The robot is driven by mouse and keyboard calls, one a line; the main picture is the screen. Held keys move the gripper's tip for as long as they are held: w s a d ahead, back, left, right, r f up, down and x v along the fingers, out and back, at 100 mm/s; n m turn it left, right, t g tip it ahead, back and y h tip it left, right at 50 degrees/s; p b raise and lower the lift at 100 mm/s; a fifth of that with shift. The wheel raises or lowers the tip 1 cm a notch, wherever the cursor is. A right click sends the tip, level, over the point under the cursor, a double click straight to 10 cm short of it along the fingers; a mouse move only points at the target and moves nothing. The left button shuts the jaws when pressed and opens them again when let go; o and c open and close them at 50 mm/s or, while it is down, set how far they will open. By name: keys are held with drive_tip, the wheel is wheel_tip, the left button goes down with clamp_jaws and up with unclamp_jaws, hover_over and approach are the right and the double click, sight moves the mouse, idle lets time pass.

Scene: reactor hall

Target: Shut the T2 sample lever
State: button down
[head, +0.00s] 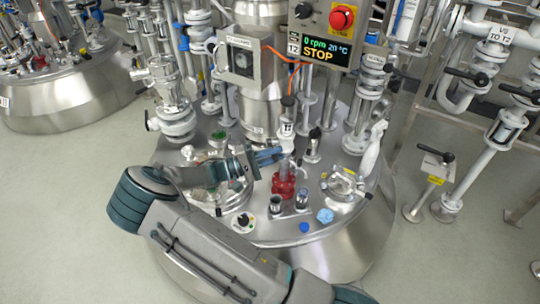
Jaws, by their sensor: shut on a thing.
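My gripper (271,156) is over the lid of the T2 reactor (340,235), left of a slim upright post with a small white tag. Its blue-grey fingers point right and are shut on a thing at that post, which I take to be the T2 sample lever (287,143). The fingers partly hide it, and the lever's exact angle is too small to tell. A red valve body (284,184) stands on the lid just below the fingers. The T2 display (325,49) above reads 0 rpm, 20 °C, STOP.
A red stop button (342,17) sits above the display. Sample cups (301,199), a blue crumpled item (325,216) and a round hatch (342,184) are on the lid. Pipes with black-handled valves stand right. Another reactor (70,95) is far left; grey floor between is clear.

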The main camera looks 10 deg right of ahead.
drive_tip(key=c, duration=1.5)
unclamp_jaws()
drive_tip(key=a+f, duration=0.1)
drive_tip(key=a, duration=0.6)
drive_tip(key=shift+a+f, duration=0.15)
drive_tip(key=shift+f, duration=0.05)
